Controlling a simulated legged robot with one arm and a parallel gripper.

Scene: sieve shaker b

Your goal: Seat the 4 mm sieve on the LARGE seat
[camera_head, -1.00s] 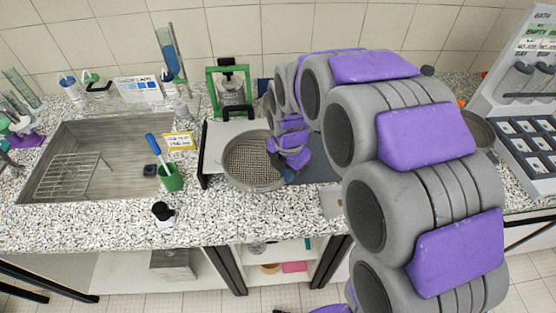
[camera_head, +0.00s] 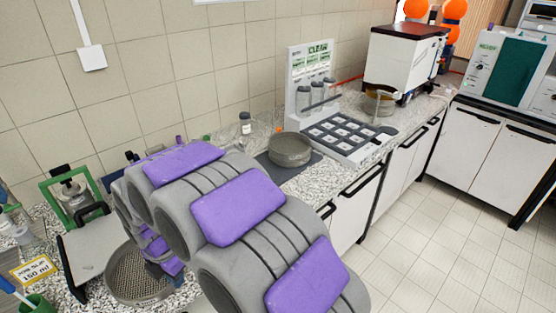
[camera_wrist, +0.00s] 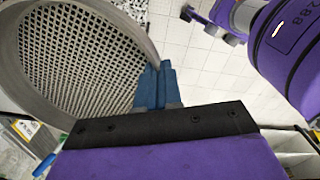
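A round grey sieve (camera_head: 152,282) with a coarse mesh is at the lower left of the head view, in front of my arm. It fills the left of the wrist view (camera_wrist: 75,65). My gripper (camera_wrist: 155,85) has its blue fingers close together on the sieve's rim wall, holding it at the edge. The sieve looks tilted in the wrist view. No size mark on it is readable. I cannot tell which place is the LARGE seat. A second round grey vessel (camera_head: 290,147) rests on a dark mat (camera_head: 268,166) on the counter, apart from my gripper.
A rack with jars and a sign reading "CLEAR" (camera_head: 318,50) stands behind a compartment tray (camera_head: 365,150). A white machine (camera_head: 400,62) stands farther right, a green frame (camera_head: 45,190) at left. My arm hides part of the counter. The floor at right (camera_head: 430,230) is clear.

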